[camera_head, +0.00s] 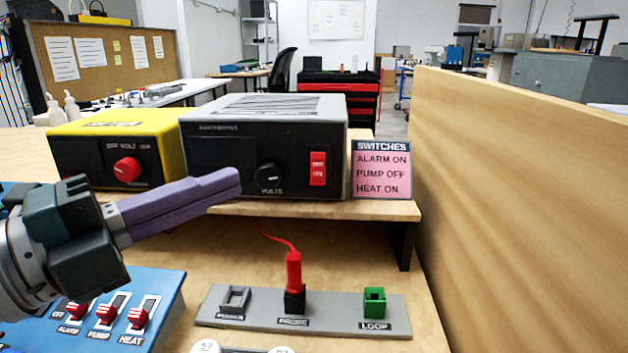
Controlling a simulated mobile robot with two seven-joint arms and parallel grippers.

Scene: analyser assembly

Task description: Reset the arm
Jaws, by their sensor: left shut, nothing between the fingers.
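My left arm comes in from the left, and its gripper (236,181) is shut and empty. Its purple fingers lie together and point right, in front of the grey analyser box (226,155) and clear of its black VOLTS knob (270,177). The gripper body hides part of the blue switch panel (165,283) at the lower left, where red levers marked ALARM, PUMP and HEAT (138,317) show. My right gripper is not in view.
A yellow box (150,126) with a red knob stands left of the grey one on a raised shelf. A pink SWITCHES card (381,172) leans at right. Below, a grey strip (335,305) holds a red plug (294,272) in its middle socket. A wooden wall (510,180) bounds the right.

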